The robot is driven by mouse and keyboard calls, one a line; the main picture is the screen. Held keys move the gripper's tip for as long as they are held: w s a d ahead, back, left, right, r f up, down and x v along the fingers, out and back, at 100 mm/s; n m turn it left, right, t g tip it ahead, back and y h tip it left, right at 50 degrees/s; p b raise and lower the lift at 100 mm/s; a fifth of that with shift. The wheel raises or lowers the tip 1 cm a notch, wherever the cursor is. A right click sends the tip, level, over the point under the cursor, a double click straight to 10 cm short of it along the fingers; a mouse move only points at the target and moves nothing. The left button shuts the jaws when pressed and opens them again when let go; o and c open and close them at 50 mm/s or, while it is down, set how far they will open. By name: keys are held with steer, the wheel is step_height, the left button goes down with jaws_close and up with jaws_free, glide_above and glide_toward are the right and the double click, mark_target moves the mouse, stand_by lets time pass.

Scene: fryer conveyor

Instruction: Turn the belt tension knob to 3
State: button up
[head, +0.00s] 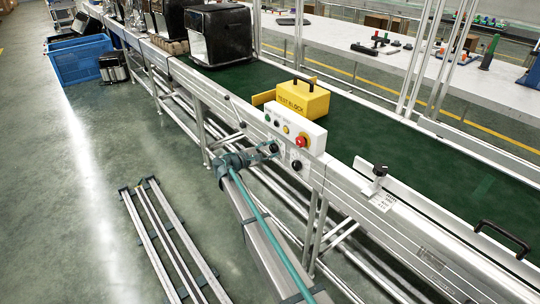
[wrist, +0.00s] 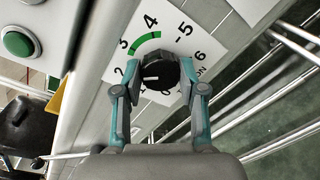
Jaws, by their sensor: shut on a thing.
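The black belt tension knob (wrist: 158,70) sits on a white dial plate (wrist: 202,20) in the wrist view. Numbers ring it, and a green arc lies near 3 and 4. A short white mark on the knob points to the left side of the dial, roughly between 1 and 2; the exact reading is hard to tell. My gripper (wrist: 160,90) has one teal-and-grey finger on each side of the knob and is shut on it. In the head view my gripper (head: 271,151) reaches the conveyor's side below the control box, and its fingers hide most of the knob.
The control box (head: 313,137) with a red stop button (head: 301,141) stands just above my gripper. Another black knob (head: 297,165) is close to its right. A yellow test block (head: 303,98) rests on the green belt (head: 375,135). Metal rails (head: 165,240) lie on the floor.

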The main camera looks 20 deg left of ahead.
steer(key=m+b, duration=0.4)
steer(key=shift+f+m+y, duration=0.15)
steer(key=shift+m+y, duration=0.15)
steer(key=shift+m, duration=0.1)
steer(key=shift+m+b, duration=0.85)
steer(key=shift+m, duration=0.15)
steer(key=shift+r, duration=0.2)
steer(key=o, duration=1.1)
steer(key=shift+o, duration=0.2)
steer(key=shift+s, duration=0.1)
steer(key=f+v, duration=0.1)
steer(key=v, duration=1)
steer(key=shift+s+a+r, duration=0.15)
steer(key=shift+s+r, duration=0.25)
steer(key=shift+r, duration=0.05)
